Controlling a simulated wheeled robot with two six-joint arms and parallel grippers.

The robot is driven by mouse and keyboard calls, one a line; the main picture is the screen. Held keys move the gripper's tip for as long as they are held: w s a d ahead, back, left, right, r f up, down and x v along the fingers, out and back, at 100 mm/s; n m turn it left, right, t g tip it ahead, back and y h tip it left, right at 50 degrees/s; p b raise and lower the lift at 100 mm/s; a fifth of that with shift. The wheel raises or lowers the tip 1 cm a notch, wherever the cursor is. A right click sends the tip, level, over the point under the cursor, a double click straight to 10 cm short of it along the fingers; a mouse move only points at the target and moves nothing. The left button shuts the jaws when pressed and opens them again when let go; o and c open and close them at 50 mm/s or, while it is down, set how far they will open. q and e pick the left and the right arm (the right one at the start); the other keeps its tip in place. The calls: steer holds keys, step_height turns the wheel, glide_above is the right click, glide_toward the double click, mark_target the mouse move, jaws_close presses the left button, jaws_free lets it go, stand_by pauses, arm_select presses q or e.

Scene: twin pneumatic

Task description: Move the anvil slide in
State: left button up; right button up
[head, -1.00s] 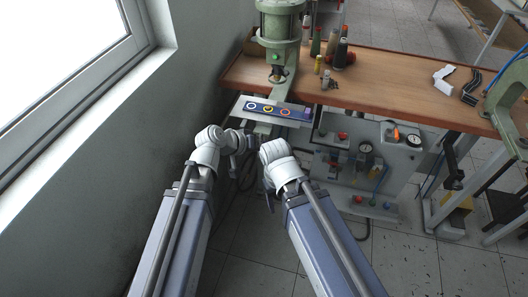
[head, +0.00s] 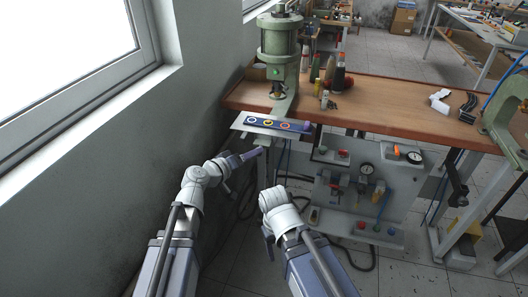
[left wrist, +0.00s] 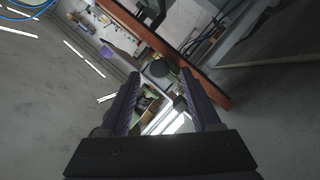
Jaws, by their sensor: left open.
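A green pneumatic press (head: 278,52) stands at the bench's left end. Below its ram, a pale metal plate (head: 243,126) sticks out past the bench's front edge. It carries a dark blue strip (head: 270,123) with white, yellow and red rings. I cannot tell which part is the anvil slide. My left gripper (head: 250,154) is open, below and in front of the plate, apart from it. Its two ridged fingers also show in the left wrist view (left wrist: 160,103) with nothing between them. My right gripper (head: 268,240) is lower, mostly hidden by its wrist.
The wooden bench top (head: 400,110) holds several bottles (head: 335,75). A grey panel with gauges and valves (head: 350,190) hangs below it. A second green press (head: 508,110) stands at the right. The wall with a window is close on the left.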

arm_select(q)
steer(key=b+x, duration=0.2)
steer(key=x, duration=0.5)
steer(key=shift+w+d, duration=0.15)
steer(key=c, duration=0.9)
jaws_close()
stand_by(0.4)
